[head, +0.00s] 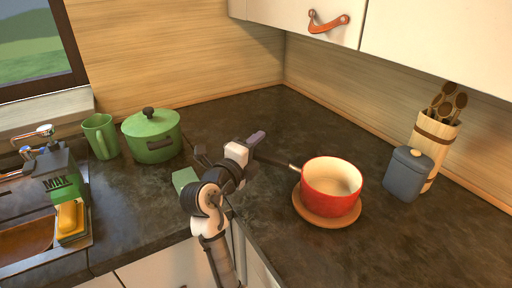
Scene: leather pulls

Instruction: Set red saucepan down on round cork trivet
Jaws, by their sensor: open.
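The red saucepan (327,193), cream inside, sits upright on the round cork trivet (318,217). The trivet's brown rim shows in front and at the left of the pan; its far side is hidden. The pan's thin handle (284,163) points left toward my gripper (257,145). My gripper is open at the handle's far end, left of the pan. Its fingers are small and partly hidden, so I cannot tell whether they still surround or touch the handle.
A blue-grey canister (407,174) and a utensil holder (434,142) stand right of the pan. A green pot (151,137) and green mug (100,136) stand at the left near the sink. A small green object (184,178) lies beside my arm. The counter behind the pan is clear.

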